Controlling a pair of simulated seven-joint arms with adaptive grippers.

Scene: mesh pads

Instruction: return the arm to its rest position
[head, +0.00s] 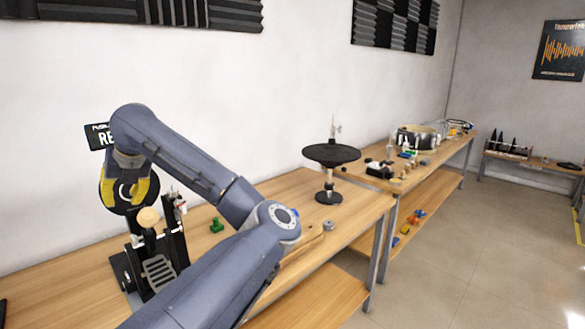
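My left arm (190,165) reaches in from the bottom, bends at the elbow and folds back to the left. I cannot tell whether the gripper touches the ball or stand. My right gripper is out of view.
A round black disc on a stand (331,155) rises farther back. A second bench (415,180) holds a pot (415,137) and small items. The floor (480,250) at right is clear.

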